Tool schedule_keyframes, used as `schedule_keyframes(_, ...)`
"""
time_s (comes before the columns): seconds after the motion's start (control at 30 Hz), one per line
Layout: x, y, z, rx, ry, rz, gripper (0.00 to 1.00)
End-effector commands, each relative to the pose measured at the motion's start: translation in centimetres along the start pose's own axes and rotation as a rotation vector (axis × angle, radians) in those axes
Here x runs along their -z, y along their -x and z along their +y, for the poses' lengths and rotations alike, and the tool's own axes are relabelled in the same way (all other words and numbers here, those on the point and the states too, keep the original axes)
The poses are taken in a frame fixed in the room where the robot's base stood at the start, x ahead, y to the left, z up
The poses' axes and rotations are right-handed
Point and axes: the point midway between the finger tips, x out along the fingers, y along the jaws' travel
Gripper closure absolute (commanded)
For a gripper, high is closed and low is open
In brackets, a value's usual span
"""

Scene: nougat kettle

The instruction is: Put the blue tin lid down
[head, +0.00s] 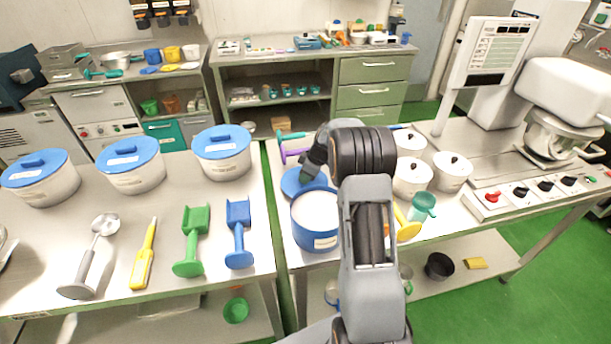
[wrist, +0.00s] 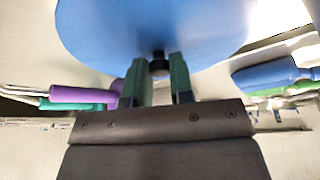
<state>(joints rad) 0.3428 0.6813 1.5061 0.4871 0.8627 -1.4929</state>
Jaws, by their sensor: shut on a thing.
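The blue tin lid (head: 293,184) is a round blue disc with a small dark knob. It fills the upper part of the wrist view (wrist: 150,30). My gripper (head: 308,173) is shut on the lid's knob, with one green finger on each side of it in the wrist view (wrist: 159,72). The blue tin (head: 315,235) stands open on the bench, white inside. The lid is just behind and left of the tin's rim in the head view, partly hidden by my gripper. I cannot tell whether the lid touches the bench.
Several white tubs with blue lids (head: 221,142) stand on the left bench, with scoops (head: 238,232) in front. A purple tool (head: 293,152) lies behind the lid. White lidded pots (head: 412,177) and a teal cup (head: 422,207) stand right of my arm.

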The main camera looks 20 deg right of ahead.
Motion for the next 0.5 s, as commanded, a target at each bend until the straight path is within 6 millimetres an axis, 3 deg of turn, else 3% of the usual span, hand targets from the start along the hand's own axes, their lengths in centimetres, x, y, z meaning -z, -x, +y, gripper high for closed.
schedule_keyframes(0.03,-0.09,-0.24,0.01,0.000,0.000,0.000,1.00)
schedule_keyframes(0.07,-0.09,-0.22,0.01,0.000,0.000,0.000,0.77)
schedule_keyframes(0.3,-0.03,-0.12,0.00,0.000,0.000,0.000,0.54)
schedule_keyframes(0.5,-0.03,-0.11,0.00,0.000,0.000,0.000,0.53)
